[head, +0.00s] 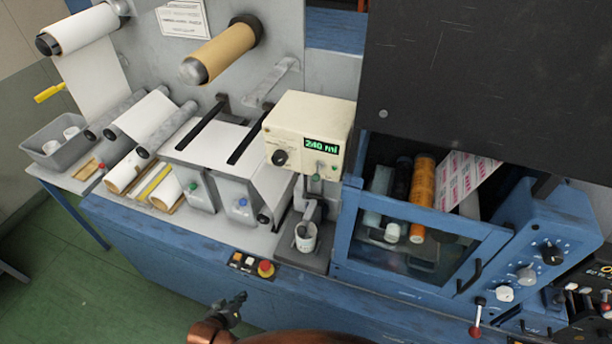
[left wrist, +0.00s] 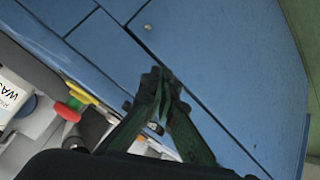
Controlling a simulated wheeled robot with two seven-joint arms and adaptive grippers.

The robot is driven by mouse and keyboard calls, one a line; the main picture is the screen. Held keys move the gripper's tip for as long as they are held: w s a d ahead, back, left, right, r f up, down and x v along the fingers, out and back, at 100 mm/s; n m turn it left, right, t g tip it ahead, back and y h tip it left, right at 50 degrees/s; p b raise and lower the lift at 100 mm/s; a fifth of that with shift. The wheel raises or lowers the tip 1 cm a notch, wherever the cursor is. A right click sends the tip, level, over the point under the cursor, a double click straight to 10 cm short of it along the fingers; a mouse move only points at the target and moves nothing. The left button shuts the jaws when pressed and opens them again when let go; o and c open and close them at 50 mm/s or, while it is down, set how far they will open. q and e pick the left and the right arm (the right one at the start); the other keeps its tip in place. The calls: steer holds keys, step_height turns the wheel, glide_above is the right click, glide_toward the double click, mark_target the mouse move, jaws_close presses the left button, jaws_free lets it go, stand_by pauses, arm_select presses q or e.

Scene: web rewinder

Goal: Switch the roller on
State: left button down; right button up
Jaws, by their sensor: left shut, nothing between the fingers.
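A small control panel (head: 245,261) with several small buttons sits on the front edge of the blue machine. A red mushroom button (head: 265,268) on a yellow base is at its right end; a red and yellow button also shows in the left wrist view (left wrist: 68,111). My left gripper (head: 238,298) is shut and empty, in front of and below the panel, apart from it. Its closed fingers also show in the left wrist view (left wrist: 158,88), over blue machine panels. A brown roll (head: 225,50) and a white roll (head: 80,30) are mounted on the back wall. My right gripper is out of view.
A cream box (head: 310,120) with a green "240" display and a dark knob stands behind the panel. A white cup (head: 305,236) is below it. A blue cabinet (head: 345,245) with a window and a knob panel (head: 545,255) is at right. Green floor is open at left.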

arm_select(q)
steer(key=w+d+r+n+t+h+p, duration=0.1)
steer(key=w+d+r+t, duration=0.15)
steer(key=r, duration=0.65)
steer(key=w+d+r+n+t+h+p, duration=0.15)
steer(key=d+r, duration=0.25)
steer(key=r, duration=0.4)
steer(key=n+t+h, duration=1)
steer(key=n+h, duration=0.1)
steer(key=n, duration=0.2)
glide_toward(318, 172)
step_height(318, 172, down, 4)
steer(key=a, duration=0.3)
steer(key=shift+s+d+f+y+b, duration=0.2)
steer(key=shift+s+d+y+b, duration=0.05)
steer(key=shift+s+b, duration=0.15)
steer(key=p+x, duration=0.3)
steer(key=x, duration=0.7)
steer(key=shift+s+r+p, duration=0.1)
steer(key=shift+p, duration=0.3)
